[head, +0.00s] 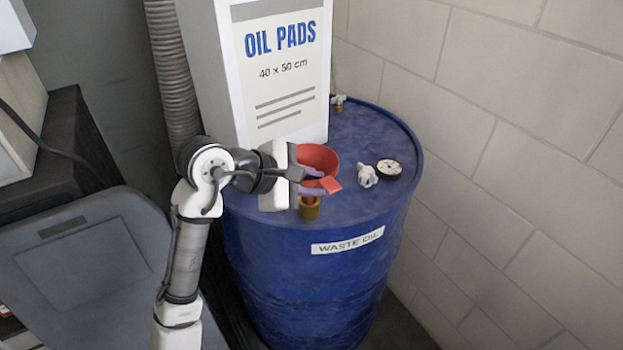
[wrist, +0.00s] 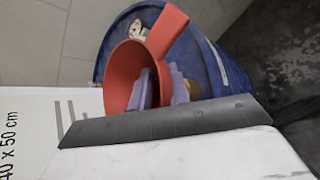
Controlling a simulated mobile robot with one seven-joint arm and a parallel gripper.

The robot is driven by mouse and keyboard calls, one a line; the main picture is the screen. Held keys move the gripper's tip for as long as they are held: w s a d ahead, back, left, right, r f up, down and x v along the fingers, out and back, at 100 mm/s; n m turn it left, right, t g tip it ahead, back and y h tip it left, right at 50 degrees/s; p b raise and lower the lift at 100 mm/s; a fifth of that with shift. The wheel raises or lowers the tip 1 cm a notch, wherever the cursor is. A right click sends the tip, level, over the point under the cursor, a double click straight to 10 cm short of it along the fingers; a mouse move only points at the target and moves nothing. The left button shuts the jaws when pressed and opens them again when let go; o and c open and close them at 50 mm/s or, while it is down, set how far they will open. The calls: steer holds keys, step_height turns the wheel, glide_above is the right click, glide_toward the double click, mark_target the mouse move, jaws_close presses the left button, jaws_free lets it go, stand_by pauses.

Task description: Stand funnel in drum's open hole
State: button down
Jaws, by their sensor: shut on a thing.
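The red funnel (head: 318,157) is over the top of the blue drum (head: 290,255), near its front left rim. My gripper (head: 312,182) is shut on the funnel, its purple finger pads at the funnel's side. In the wrist view the funnel (wrist: 120,80) shows its wide mouth and a flat red tab (wrist: 168,30). A brass collar (head: 309,209) sits on the drum top directly below the funnel. A bit of red spout shows at the collar's top; I cannot tell how deep it sits. The hole itself is hidden.
A tall white oil pads box (head: 280,70) stands on the drum, close behind my gripper. A white crumpled item (head: 367,176) and a round dial (head: 390,168) lie right of the funnel. A small brass fitting (head: 338,103) is at the back. A block wall is at right.

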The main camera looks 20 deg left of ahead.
steer(key=c, duration=1.2)
jaws_free()
steer(key=shift+c, duration=0.2)
steer(key=shift+a, duration=0.1)
steer(key=v, duration=1.3)
steer(key=shift+s+r+b, duration=0.2)
steer(key=shift+s+b, duration=0.15)
